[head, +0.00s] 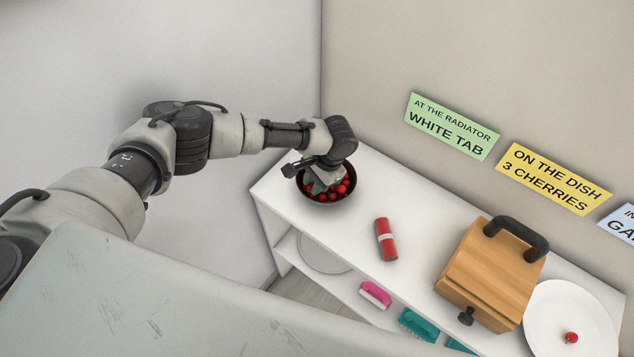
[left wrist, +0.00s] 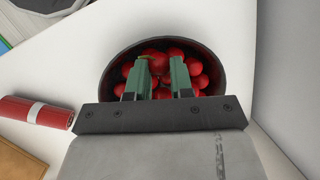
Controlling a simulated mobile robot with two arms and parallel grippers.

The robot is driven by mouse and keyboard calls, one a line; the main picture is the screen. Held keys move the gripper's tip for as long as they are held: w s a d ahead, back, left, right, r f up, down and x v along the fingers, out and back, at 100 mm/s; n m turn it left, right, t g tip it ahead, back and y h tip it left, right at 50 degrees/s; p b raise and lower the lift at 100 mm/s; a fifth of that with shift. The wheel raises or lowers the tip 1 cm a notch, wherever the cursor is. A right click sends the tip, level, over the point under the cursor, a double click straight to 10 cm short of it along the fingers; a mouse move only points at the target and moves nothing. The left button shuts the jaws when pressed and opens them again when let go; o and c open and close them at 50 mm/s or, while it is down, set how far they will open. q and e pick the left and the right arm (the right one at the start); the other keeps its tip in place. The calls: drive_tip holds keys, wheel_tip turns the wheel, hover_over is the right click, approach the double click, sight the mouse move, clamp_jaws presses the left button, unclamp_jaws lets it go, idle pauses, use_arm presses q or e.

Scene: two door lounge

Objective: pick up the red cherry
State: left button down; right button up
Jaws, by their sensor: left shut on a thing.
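A dark round bowl (head: 348,196) full of red cherries (head: 342,189) stands at the far left end of the white shelf top. My left gripper (head: 318,185) reaches down into the bowl. In the left wrist view its green fingers (left wrist: 161,78) are among the cherries (left wrist: 196,68) and shut on a red cherry (left wrist: 161,92) between them. The fingers partly hide that cherry. One more red cherry (head: 571,337) lies on a white dish (head: 545,310) at the lower right. My right gripper is not in view.
A red cylinder with a pale band (head: 386,239) lies on the white shelf (head: 350,235). A wooden box with a black handle (head: 485,270) stands between it and the dish. Pink (head: 375,294) and teal (head: 418,325) brushes lie on the lower shelf. A wall sign (head: 555,178) reads "ON THE DISH 3 CHERRIES".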

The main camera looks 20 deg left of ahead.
use_arm(q)
drive_tip(key=v, duration=0.2)
drive_tip(key=b+v, duration=0.1)
drive_tip(key=v, duration=0.1)
drive_tip(key=shift+s+d+r, duration=0.1)
drive_tip(key=shift+s+d, duration=0.05)
drive_tip(key=shift+s, duration=0.15)
drive_tip(key=s+d+r+b, duration=0.2)
drive_tip(key=d+r, duration=0.4)
drive_tip(key=d, duration=0.4)
drive_tip(key=shift+d+r, duration=0.2)
drive_tip(key=shift+r, duration=0.15)
